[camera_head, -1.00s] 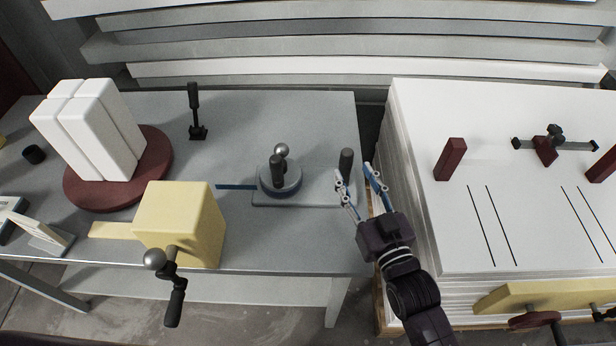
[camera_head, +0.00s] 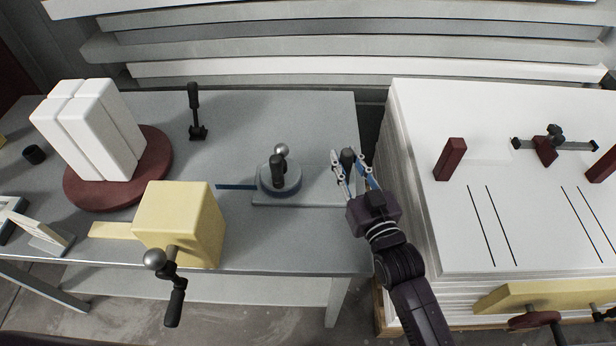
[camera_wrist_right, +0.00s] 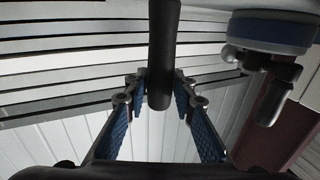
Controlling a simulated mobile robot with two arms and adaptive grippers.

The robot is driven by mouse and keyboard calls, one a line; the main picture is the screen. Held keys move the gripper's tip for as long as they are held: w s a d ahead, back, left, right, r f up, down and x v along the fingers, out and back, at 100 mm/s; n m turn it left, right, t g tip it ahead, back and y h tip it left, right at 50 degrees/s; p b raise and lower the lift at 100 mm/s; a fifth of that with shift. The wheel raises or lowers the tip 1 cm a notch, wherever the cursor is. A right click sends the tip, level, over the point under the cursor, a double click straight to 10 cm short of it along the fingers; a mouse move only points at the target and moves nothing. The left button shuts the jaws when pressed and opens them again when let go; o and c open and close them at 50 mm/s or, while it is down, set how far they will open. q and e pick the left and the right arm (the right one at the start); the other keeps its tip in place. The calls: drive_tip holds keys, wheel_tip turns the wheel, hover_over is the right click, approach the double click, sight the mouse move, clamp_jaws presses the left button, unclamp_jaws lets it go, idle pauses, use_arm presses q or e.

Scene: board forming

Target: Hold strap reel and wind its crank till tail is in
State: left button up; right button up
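The strap reel (camera_head: 280,182) is a round grey drum with a blue band, on a flat grey base on the table. Its crank has a dark upright knob (camera_head: 278,168) and a silver ball (camera_head: 281,150). The blue strap tail (camera_head: 234,187) sticks out to the left. A dark upright handle (camera_head: 347,157) stands at the base's right end. My right gripper (camera_head: 350,172) is open, with its blue-padded fingers either side of this handle. In the right wrist view, the handle (camera_wrist_right: 164,50) stands between the spread fingers, and the reel (camera_wrist_right: 272,32) is at upper right. My left gripper is out of view.
A yellow block with a crank (camera_head: 180,215) stands at the table's front left. White slabs (camera_head: 90,130) rest on a dark red disc (camera_head: 120,190). A black stand (camera_head: 196,112) is behind. A white board stack (camera_head: 480,240) rises to the right.

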clamp_jaws()
drive_tip(key=shift+f, duration=0.2)
idle(0.9)
